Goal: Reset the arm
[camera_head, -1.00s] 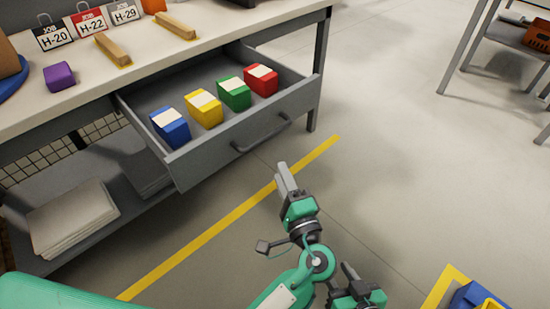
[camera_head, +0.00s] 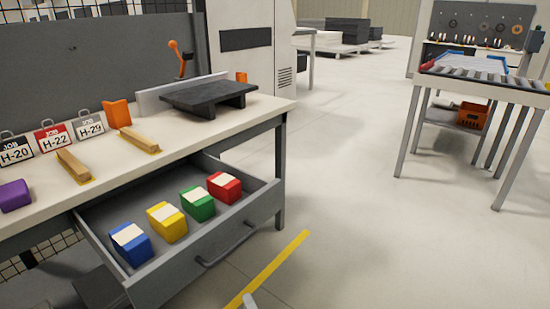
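Only a small grey tip of my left gripper (camera_head: 250,301) shows at the bottom edge, in front of the open drawer (camera_head: 205,262). The rest of it is cut off, so its opening is hidden. It looks apart from the drawer, and nothing shows held at the tip. My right gripper is out of view. The drawer holds a blue block (camera_head: 130,245), a yellow block (camera_head: 167,222), a green block (camera_head: 198,204) and a red block (camera_head: 224,188), each with a pale label.
The workbench (camera_head: 110,178) carries job tags (camera_head: 53,138), two wooden strips (camera_head: 139,140), a purple block (camera_head: 14,195) and a dark stand (camera_head: 208,96). A roller table (camera_head: 485,88) stands at right. Floor between is clear, with a yellow line (camera_head: 270,268).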

